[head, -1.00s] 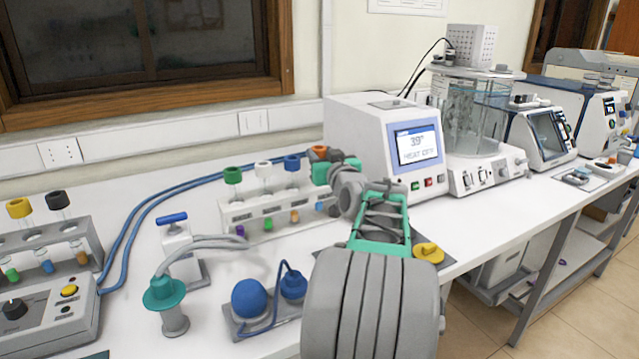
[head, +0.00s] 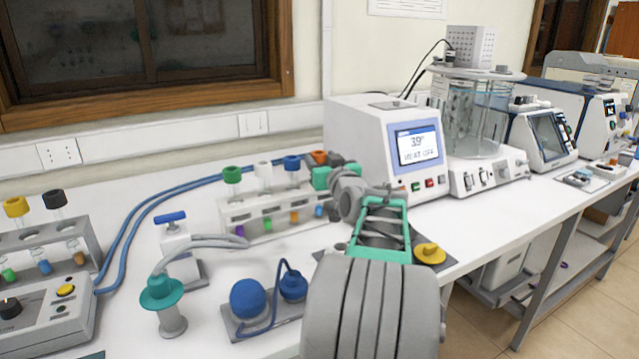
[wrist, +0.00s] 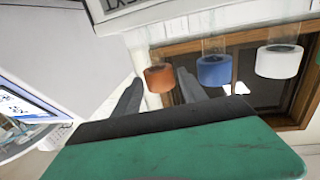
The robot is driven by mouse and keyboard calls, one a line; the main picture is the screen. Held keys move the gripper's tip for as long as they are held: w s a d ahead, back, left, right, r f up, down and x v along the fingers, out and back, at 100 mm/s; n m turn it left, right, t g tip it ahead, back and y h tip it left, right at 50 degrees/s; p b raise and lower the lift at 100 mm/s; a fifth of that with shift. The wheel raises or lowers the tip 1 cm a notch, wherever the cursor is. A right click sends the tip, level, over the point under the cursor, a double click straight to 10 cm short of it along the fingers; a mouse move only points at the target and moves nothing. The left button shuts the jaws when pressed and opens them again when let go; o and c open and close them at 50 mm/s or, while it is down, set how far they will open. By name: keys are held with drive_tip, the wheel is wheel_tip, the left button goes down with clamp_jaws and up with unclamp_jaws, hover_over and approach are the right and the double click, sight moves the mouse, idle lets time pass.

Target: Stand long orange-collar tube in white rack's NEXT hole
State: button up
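The orange-collar tube stands at the right end of the row, its collar (head: 318,157) showing just behind my gripper (head: 325,172). The white rack (head: 235,222) holds it in line with green-, white- and blue-collar tubes. My gripper's body and arm hide the lower part of the orange-collar tube and the rack's right end. In the wrist view the orange collar (wrist: 160,79) shows between my two dark finger tips (wrist: 158,92), with gaps on both sides. The gripper is open. I cannot tell whether the fingers are level with the collar. No NEXT label is readable.
A blue-collar tube (head: 292,163) stands close left of the orange one. A white heater box (head: 360,125) with a screen is close right. A blue-handled stand (head: 178,250), blue bulbs (head: 250,298) and a grey rack (head: 40,240) fill the left bench.

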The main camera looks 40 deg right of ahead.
drive_tip(key=shift+o, duration=1.2)
drive_tip(key=shift+s, duration=0.1)
drive_tip(key=v, duration=0.7)
drive_tip(key=shift+s+a+b, duration=0.15)
drive_tip(key=shift+s+b, duration=0.15)
drive_tip(key=shift+b, duration=0.15)
drive_tip(key=shift+f, duration=0.1)
